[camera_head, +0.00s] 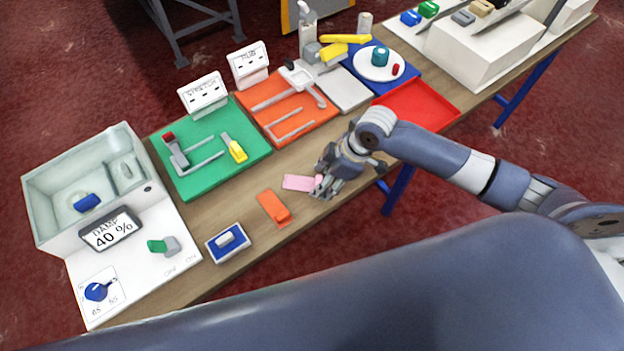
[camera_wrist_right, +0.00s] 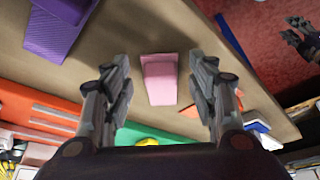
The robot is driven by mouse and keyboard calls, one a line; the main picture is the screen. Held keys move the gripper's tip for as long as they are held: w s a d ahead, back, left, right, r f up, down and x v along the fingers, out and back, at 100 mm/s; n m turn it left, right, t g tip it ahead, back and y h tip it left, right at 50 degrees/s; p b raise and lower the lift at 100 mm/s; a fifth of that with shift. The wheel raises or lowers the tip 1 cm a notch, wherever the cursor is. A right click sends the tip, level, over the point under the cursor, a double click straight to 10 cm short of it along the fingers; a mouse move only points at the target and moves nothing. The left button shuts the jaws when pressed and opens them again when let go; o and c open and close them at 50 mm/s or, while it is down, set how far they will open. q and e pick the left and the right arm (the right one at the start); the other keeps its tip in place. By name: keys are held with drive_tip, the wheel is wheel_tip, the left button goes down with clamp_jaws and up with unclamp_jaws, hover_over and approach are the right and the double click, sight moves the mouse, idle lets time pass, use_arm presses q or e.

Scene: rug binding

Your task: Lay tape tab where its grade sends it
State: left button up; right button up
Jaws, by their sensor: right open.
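A pink tab (camera_head: 300,182) lies flat on the wooden table, left of my right gripper (camera_head: 328,184). In the right wrist view the pink tab (camera_wrist_right: 160,80) is between and ahead of my open right fingers (camera_wrist_right: 160,98), not gripped. An orange tab (camera_head: 272,208) lies to its left. A purple tab (camera_wrist_right: 50,38) shows at the wrist view's upper left. I cannot tell which is the tape tab. A green mat (camera_head: 198,185) and an orange mat (camera_head: 318,121) each have a white sign behind. A gripper, seemingly my left (camera_wrist_right: 303,35), shows small at the wrist view's edge.
A white box with a basin (camera_head: 120,225) and a "DAMP 40 %" display (camera_head: 110,228) stands at the left. A blue-and-white block (camera_head: 228,243) is near the front edge. A red tray (camera_head: 425,102) and blue mat (camera_head: 400,72) lie behind my right arm.

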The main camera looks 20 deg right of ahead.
drive_tip(key=shift+a+f, duration=0.1)
drive_tip(key=shift+f, duration=0.1)
drive_tip(key=c, duration=1.1)
